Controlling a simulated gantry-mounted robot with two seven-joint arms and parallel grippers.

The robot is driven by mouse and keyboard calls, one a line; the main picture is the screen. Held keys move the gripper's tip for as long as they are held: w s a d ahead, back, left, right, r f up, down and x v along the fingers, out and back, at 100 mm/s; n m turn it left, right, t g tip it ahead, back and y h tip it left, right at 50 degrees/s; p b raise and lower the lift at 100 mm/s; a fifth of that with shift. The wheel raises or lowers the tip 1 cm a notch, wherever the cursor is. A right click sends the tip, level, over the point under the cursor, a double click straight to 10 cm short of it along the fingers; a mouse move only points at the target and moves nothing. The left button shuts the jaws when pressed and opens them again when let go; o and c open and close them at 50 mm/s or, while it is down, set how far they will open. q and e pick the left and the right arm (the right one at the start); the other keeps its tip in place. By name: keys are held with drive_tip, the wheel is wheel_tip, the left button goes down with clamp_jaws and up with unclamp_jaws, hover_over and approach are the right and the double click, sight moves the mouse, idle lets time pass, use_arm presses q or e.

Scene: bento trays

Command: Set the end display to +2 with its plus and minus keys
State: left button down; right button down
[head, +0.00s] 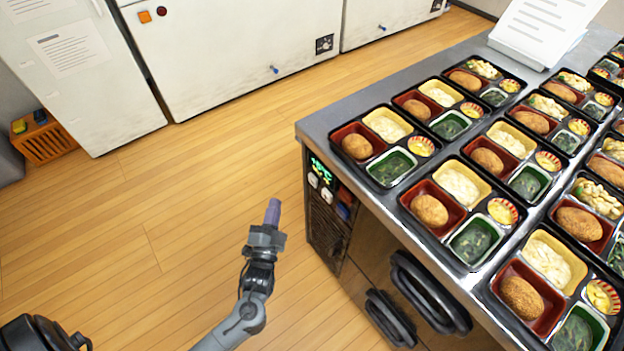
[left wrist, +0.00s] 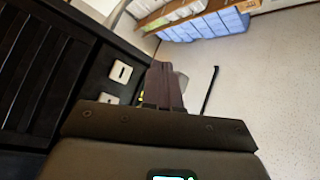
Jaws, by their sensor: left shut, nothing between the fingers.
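The end display (head: 320,166) glows green on the dark end panel of the counter. I cannot read its number surely. Two pale keys sit just below it, an upper one (head: 313,180) and a lower one (head: 326,193). In the left wrist view a pale key with a dark bar (left wrist: 120,71) shows left of the fingers, and a second pale key (left wrist: 107,98) is partly visible below it. My left gripper (head: 273,212) is shut and empty, left of the panel and apart from it; its fingers also show in the left wrist view (left wrist: 164,85). My right gripper is not in view.
The steel counter (head: 322,122) carries several bento trays and a paper stand (head: 540,30). Black handles (head: 430,290) stick out of its front. Below the keys are red and blue parts (head: 343,202). White freezers (head: 230,50) stand behind; the wooden floor (head: 150,210) between is open.

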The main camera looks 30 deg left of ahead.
sight(313, 180)
use_arm(q)
drive_tip(key=shift+a, duration=0.1)
drive_tip(key=w+d+b, duration=0.3)
drive_tip(key=w, duration=0.5)
drive_tip(key=shift+w+b, duration=0.2)
drive_tip(key=shift+b, duration=0.15)
idle(0.8)
idle(0.8)
drive_tip(key=shift+w, duration=0.15)
idle(0.4)
drive_tip(key=shift+w+d+p, duration=0.1)
drive_tip(key=shift+w+p, duration=0.15)
drive_tip(key=shift+p, duration=0.05)
